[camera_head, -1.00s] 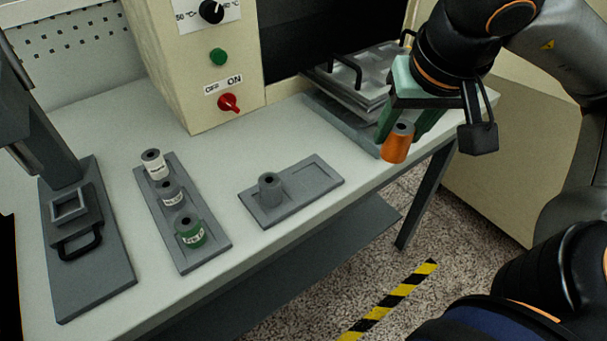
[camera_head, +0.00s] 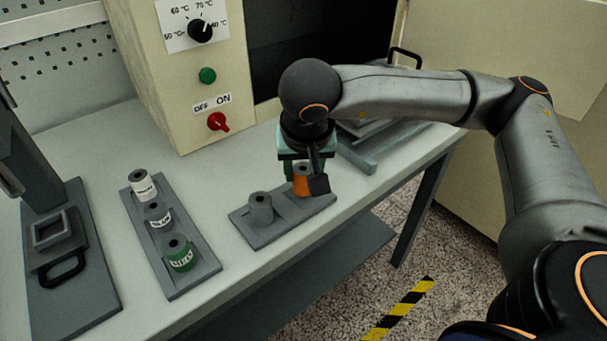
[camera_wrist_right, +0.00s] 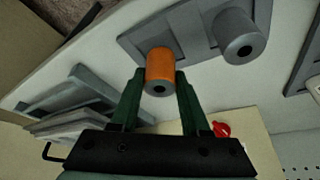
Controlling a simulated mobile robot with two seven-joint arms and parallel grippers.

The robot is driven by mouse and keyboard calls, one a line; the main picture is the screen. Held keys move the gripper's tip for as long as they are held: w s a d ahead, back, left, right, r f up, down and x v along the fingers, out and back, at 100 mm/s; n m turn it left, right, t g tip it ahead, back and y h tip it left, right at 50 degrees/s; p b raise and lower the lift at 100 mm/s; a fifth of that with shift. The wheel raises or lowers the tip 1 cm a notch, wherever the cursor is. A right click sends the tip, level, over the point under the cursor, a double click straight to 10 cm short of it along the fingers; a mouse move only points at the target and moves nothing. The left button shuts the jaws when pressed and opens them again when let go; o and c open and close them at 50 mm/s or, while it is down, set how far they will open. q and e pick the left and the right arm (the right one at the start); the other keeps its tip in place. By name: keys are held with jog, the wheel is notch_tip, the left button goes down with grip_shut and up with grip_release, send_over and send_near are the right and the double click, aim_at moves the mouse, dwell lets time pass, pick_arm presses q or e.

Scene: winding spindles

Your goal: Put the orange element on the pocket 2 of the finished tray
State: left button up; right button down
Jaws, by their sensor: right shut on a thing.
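The orange element (camera_head: 301,182) is a small upright cylinder with a hole in its top. My right gripper (camera_head: 303,173) is shut on it and holds it over the right end of the small grey tray (camera_head: 285,222), which appears to be the finished tray. A plain grey element (camera_head: 261,207) stands in that tray's left pocket. In the right wrist view the orange element (camera_wrist_right: 160,68) sits between the green fingertips (camera_wrist_right: 159,82), beside the grey element (camera_wrist_right: 237,35). I cannot tell if the orange element touches the tray. The right pocket is mostly hidden. My left gripper is out of view.
A longer grey tray (camera_head: 198,280) to the left holds white (camera_head: 142,186), grey (camera_head: 158,216) and green (camera_head: 179,254) labelled elements. A clamp-like fixture (camera_head: 62,240) stands far left. The control box (camera_head: 185,90) is behind; stacked metal plates (camera_head: 372,148) lie behind right.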

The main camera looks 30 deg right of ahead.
jog(key=shift+f, duration=0.6)
jog(key=shift+f+b, duration=0.25)
jog(key=shift+b, duration=0.05)
jog(key=shift+c, duration=1.9)
grip_release()
jog(key=shift+r, duration=0.1)
